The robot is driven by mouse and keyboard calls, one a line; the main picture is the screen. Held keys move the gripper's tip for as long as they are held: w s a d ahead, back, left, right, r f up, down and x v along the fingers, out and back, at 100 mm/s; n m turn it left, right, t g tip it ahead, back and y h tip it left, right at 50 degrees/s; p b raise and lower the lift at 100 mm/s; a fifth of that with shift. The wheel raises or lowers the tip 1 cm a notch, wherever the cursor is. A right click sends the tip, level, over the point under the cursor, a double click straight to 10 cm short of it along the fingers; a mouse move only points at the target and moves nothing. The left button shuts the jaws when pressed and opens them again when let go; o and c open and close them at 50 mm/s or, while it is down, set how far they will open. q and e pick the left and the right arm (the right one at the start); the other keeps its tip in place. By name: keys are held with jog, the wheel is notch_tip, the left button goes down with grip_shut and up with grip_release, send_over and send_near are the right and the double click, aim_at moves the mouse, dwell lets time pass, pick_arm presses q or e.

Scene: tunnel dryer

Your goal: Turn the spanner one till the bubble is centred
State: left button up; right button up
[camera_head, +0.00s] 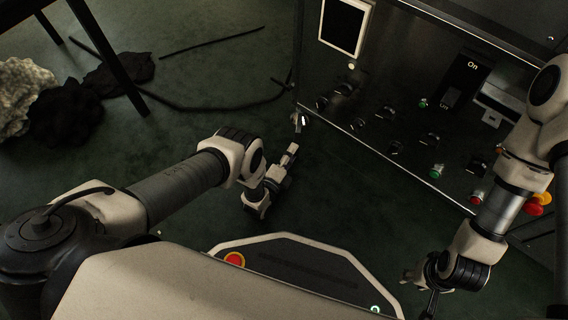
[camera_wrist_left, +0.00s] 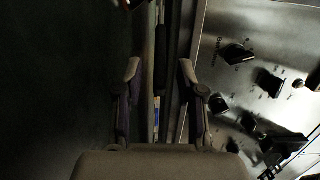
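I cannot make out a spanner or a bubble level for certain in either view. A small pale-and-dark fitting (camera_head: 300,121) sticks out at the lower left corner of the control cabinet; it may be a knob or handle, and I cannot tell which. My left gripper (camera_head: 291,152) is just below that fitting in the head view, apart from the cabinet. In the left wrist view the fingers of my left gripper (camera_wrist_left: 159,72) are spread, with the cabinet's edge behind the gap and nothing held. My right gripper (camera_head: 422,284) is at the lower right; its fingers are dark and unclear.
The cabinet's control panel (camera_head: 350,110) carries several dark knobs, green buttons and an On switch (camera_head: 466,80). A red-and-yellow stop button (camera_head: 538,203) is at its right. Dark heaps (camera_head: 75,112), a pale heap (camera_head: 22,95) and a hose (camera_head: 185,106) lie on the floor at left.

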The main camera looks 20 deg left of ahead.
pick_arm(q)
jog(key=v, duration=0.8)
jog(key=shift+s, duration=0.2)
